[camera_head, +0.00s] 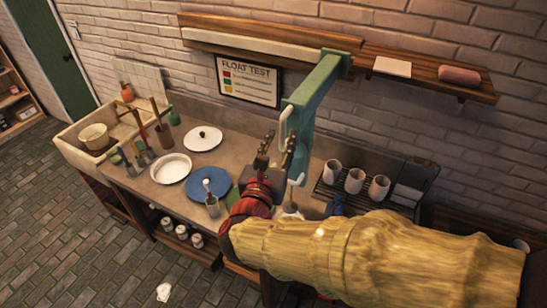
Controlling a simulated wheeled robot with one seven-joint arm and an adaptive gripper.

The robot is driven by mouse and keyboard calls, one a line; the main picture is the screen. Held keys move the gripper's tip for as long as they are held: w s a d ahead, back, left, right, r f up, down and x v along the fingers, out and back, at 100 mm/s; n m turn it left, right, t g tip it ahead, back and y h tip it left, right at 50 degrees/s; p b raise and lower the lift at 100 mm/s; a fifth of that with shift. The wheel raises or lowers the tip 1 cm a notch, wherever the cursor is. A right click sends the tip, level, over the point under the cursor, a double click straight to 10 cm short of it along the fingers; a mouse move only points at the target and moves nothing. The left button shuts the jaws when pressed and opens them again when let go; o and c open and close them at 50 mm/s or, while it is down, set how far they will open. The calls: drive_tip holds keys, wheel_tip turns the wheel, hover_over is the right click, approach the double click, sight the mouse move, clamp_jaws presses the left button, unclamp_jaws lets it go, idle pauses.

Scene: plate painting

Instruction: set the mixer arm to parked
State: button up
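The mixer arm (313,95) is a teal arm hung from a rail on the brick wall, reaching out over the counter. A pale handle (284,118) is on its left side. A pale rod (301,170) shows at its lower end; the part below is partly hidden by my arm. My gripper (277,146) is raised over the counter, just in front of and left of the mixer arm. Its two dark fingers are spread, with nothing seen between them. The right fingertip is close below the handle; I cannot tell whether they touch.
White cups (354,181) stand on a dark rack at right. A wall shelf (430,75) and a FLOAT TEST sign (248,81) are behind. A basin (75,152) is at left.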

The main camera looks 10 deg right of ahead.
drive_tip(key=v, duration=0.7)
drive_tip(key=shift+s, duration=0.3)
drive_tip(key=s+d+f+m+g+y+b, duration=0.2)
drive_tip(key=s+f+m+g+y+b, duration=0.15)
drive_tip(key=s+f+m+g, duration=0.55)
drive_tip(key=s+d+f+m+g+y+b, duration=0.3)
drive_tip(key=s+f+m, duration=0.4)
drive_tip(key=f+m, duration=0.6)
drive_tip(key=shift+w+d+r+m+t+y+b, duration=0.1)
drive_tip(key=shift+d+r+m+t+y+b, duration=0.2)
drive_tip(key=shift+d+r+m+b, duration=0.85)
drive_tip(key=shift+w+d+r+m+t+y+b, duration=0.25)
drive_tip(key=shift+m+b, duration=0.4)
drive_tip(key=shift+m, duration=1.05)
drive_tip(key=shift+s+d+r+m+t+y+b, duration=0.1)
drive_tip(key=shift+d+r+m+t+y+b, duration=0.35)
drive_tip(key=shift+d+m+b, duration=0.75)
